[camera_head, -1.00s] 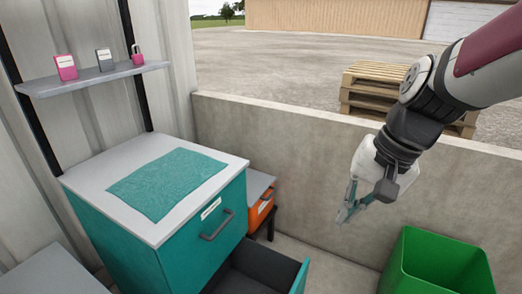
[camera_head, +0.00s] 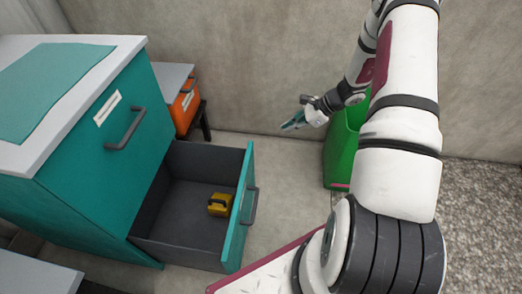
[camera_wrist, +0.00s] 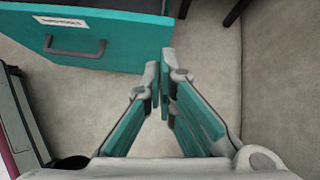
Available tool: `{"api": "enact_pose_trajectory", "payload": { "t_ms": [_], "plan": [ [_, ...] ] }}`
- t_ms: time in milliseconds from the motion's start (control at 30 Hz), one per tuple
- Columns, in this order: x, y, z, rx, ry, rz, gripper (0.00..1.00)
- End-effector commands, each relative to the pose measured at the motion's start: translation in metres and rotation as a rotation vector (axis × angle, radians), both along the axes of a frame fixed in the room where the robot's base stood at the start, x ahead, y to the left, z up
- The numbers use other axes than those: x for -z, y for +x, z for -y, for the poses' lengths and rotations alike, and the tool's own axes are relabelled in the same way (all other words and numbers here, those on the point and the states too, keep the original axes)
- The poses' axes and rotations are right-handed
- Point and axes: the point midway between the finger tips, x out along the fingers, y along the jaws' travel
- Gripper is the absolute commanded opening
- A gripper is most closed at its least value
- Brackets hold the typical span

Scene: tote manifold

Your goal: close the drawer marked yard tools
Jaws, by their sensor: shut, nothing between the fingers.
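The teal cabinet's lower drawer (camera_head: 195,205) is pulled far open, with a dark inside and a grey handle on its teal front. Its front, with a label too small to read surely, fills the top left of the wrist view (camera_wrist: 130,35). A yellow object (camera_head: 219,204) like a padlock lies in the drawer. The upper drawer (camera_head: 100,160) is shut and has a label and a grey handle. My gripper (camera_head: 291,124) is shut and empty, right of the open drawer and apart from it. Its teal fingers also show in the wrist view (camera_wrist: 163,78).
A teal mat (camera_head: 40,80) lies on the cabinet's top. An orange-fronted unit (camera_head: 186,105) stands behind, by the concrete wall. A green bin (camera_head: 341,155) is right of my gripper, partly behind my arm. Bare floor lies between the drawer and the bin.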

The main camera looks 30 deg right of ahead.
Motion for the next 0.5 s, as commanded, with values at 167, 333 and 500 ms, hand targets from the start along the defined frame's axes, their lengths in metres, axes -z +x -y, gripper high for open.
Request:
{"api": "enact_pose_trajectory", "payload": {
  "t_ms": [167, 333, 500],
  "plan": [
    [0.047, -0.004, 0.011, 0.100, 0.049, -0.035, 0.00],
    [0.060, -0.001, 0.008, 0.116, 0.057, -0.041, 0.00],
    [0.079, 0.010, -0.009, 0.111, 0.057, -0.040, 0.00]
  ]
}}
